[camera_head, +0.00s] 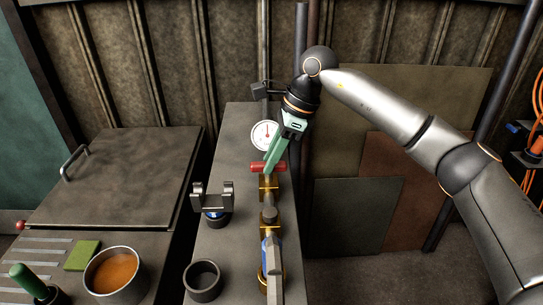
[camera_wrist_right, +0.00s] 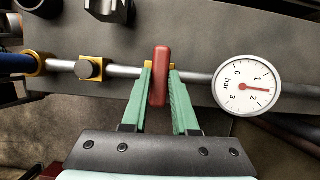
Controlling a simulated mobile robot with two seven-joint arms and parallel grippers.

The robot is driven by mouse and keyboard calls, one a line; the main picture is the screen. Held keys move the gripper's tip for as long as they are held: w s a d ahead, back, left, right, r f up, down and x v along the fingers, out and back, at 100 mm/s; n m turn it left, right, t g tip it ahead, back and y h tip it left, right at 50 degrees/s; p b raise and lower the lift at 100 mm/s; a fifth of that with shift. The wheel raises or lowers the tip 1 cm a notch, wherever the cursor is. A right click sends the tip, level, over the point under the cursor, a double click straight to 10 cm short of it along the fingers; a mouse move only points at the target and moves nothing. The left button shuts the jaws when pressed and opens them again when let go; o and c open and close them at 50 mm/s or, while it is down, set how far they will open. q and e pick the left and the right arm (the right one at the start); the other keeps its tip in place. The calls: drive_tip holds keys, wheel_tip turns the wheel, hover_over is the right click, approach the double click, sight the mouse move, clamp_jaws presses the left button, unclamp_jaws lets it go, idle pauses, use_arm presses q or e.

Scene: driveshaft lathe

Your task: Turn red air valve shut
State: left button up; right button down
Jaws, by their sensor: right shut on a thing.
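The red air valve handle (camera_head: 262,167) sits on a brass valve body (camera_head: 268,184) in the pipe line on the narrow grey bench. It lies crosswise to the pipe. In the right wrist view the red handle (camera_wrist_right: 160,88) stands between my two green fingers. My right gripper (camera_head: 268,163) is shut on it, reaching down from the far right; it also shows in the right wrist view (camera_wrist_right: 160,70). A white pressure gauge (camera_wrist_right: 235,97) is beside the valve, its red needle between 1 and 2 bar. The gauge also shows in the head view (camera_head: 261,134). My left gripper is out of view.
A grey forked holder (camera_head: 212,198) and a dark round cup (camera_head: 203,279) stand left of the pipe. A blue-handled part (camera_head: 268,250) is nearer on the line. A pot of brown liquid (camera_head: 113,272) and green block (camera_head: 82,255) are at left.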

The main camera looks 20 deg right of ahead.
drive_tip(key=c, duration=0.7)
unclamp_jaws()
drive_tip(key=shift+v, duration=6.35)
